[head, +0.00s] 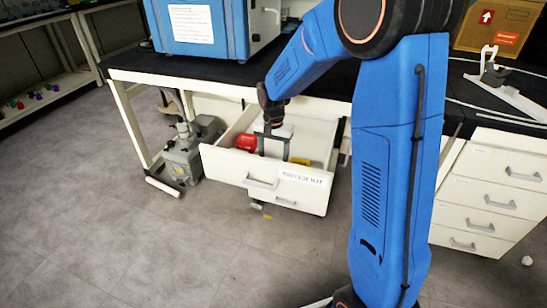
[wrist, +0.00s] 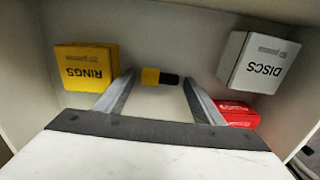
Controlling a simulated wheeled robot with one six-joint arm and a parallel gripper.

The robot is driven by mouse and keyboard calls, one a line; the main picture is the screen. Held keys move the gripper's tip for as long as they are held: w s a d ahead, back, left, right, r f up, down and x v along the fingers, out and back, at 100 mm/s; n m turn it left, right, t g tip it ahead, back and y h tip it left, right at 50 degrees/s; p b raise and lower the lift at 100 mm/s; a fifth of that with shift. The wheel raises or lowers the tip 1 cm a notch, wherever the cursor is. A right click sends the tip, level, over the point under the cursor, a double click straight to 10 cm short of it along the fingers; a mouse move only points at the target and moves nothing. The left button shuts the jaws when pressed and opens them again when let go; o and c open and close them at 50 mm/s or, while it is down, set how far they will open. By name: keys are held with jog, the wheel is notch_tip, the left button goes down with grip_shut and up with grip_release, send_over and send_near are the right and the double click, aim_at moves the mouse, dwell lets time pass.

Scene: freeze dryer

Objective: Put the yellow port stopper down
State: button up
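The yellow port stopper (wrist: 150,76), with a black end (wrist: 169,79), lies inside the open drawer in the wrist view. It lies between and just beyond my fingertips, with a small gap on each side. My gripper (wrist: 158,84) is open, and its fingers do not appear to touch the stopper. In the head view my gripper (head: 273,155) points down into the drawer (head: 235,168). I cannot make out the stopper in that view.
In the drawer, a yellow RINGS box (wrist: 86,66) is left of my fingers. A white DISCS box (wrist: 258,62) and a red box (wrist: 238,113) are to the right. The bench top (head: 310,78) overhangs behind the drawer. A pump (head: 187,153) stands on the floor to the left.

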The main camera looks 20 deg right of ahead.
notch_tip(320, 180, up, 12)
jog(key=s+d+r+n+t, duration=0.1)
jog(key=s+d+r+n, duration=0.1)
jog(key=s+r, duration=0.55)
jog(key=s+d+f+n+t, duration=0.1)
jog(key=s+d+n+t, duration=0.1)
jog(key=s, duration=1.1)
jog(key=s+d+f+n+t, duration=0.1)
jog(key=s+d+f+n, duration=0.1)
jog(key=s, duration=1.1)
jog(key=shift+s+n+t, duration=0.4)
jog(key=shift+n, duration=0.4)
